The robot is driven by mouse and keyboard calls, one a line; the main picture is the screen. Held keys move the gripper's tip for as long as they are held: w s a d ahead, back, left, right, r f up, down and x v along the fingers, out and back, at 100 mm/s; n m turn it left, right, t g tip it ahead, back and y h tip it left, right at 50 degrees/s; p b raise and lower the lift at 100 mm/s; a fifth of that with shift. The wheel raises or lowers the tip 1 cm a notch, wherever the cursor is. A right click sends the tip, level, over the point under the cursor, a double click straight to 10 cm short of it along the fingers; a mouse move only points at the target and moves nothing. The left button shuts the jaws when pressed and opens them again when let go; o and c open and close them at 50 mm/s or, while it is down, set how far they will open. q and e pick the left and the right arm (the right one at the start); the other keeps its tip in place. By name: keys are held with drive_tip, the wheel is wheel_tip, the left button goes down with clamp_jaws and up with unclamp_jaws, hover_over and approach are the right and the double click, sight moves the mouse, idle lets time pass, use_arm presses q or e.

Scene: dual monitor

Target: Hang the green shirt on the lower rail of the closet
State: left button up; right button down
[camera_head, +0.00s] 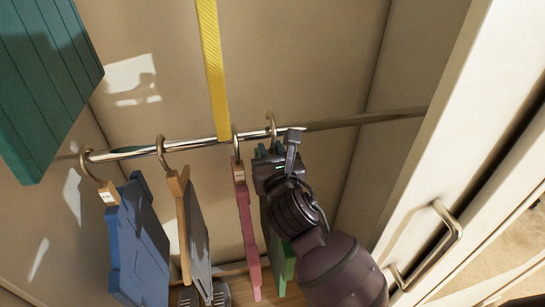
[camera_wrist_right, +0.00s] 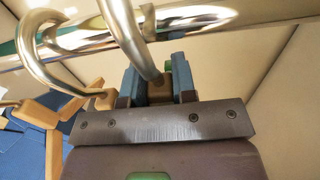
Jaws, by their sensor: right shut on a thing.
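The green shirt (camera_head: 289,262) hangs below my right gripper, mostly hidden behind my arm and beside the pink shirt. My right gripper (camera_head: 268,155) is at the rail, shut on the wooden neck of its hanger (camera_wrist_right: 159,88). In the wrist view the blue finger pads press that block from both sides. The hanger's metal hook (camera_head: 271,122) rises above the lower rail (camera_head: 345,121) and appears to loop over it; whether it bears on the rail I cannot tell. The rail also crosses the top of the wrist view (camera_wrist_right: 190,22). My left gripper is not in view.
On the same rail hang a blue shirt (camera_head: 138,245), a grey one (camera_head: 197,240) and a pink one (camera_head: 248,225), close on the left. A yellow strip (camera_head: 212,70) and a dark green striped item (camera_head: 45,85) hang above. The rail's right part is bare. A door handle (camera_head: 455,225) is at right.

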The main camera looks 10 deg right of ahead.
drive_tip(key=shift+w, duration=0.6)
drive_tip(key=shift+f+b, duration=0.35)
drive_tip(key=shift+f, duration=0.65)
drive_tip(key=c, duration=0.9)
unclamp_jaws()
drive_tip(key=shift+o, duration=0.3)
drive_tip(key=shift+f, duration=0.1)
drive_tip(key=shift+s, duration=0.1)
